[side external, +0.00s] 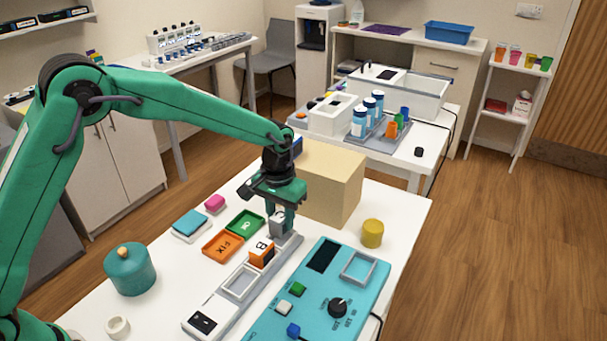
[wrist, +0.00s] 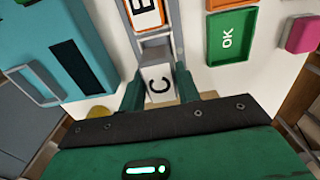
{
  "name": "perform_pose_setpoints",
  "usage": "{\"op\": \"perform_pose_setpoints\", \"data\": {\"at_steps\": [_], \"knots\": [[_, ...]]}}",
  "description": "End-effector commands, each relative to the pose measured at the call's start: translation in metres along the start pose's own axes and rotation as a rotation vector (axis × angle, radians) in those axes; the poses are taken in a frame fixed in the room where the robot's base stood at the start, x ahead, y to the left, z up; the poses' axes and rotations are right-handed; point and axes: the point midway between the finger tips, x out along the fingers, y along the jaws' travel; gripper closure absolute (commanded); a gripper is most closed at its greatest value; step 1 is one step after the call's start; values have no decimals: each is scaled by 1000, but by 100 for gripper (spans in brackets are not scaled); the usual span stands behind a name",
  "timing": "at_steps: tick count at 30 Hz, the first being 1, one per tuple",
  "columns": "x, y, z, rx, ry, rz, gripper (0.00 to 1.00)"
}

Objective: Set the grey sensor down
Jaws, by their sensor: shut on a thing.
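The grey sensor (wrist: 157,72), a small block marked C, is between the fingers of my gripper (wrist: 160,90) in the wrist view. In the side view the sensor (side external: 276,226) is at the far end of the long grey rail (side external: 226,301), with my gripper (side external: 281,218) shut on it from above. I cannot tell whether its underside touches the rail. An orange block marked B (side external: 262,254) sits in the rail beside it; it also shows in the wrist view (wrist: 145,12). An empty framed slot (side external: 240,283) lies nearer along the rail.
Green OK tray (side external: 245,224) and orange FIX tray (side external: 222,246) lie left of the rail. A teal panel (side external: 316,303) with knob lies right. A tan box (side external: 331,183) stands close behind my gripper. A yellow cylinder (side external: 372,233) and teal pot (side external: 130,272) are on the table.

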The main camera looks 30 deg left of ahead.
Motion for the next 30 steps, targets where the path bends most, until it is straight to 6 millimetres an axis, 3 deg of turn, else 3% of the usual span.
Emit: {"op": "perform_pose_setpoints", "data": {"at_steps": [7, 21, 22, 25, 30], "knots": [[26, 0, 1, 0, -2, -1, 92], [31, 0, 0, 0, 0, 0, 92], [32, 0, 0, 0, -1, 0, 66], [31, 0, 0, 0, 0, 0, 46], [31, 0, 0, 0, 0, 0, 46]]}}
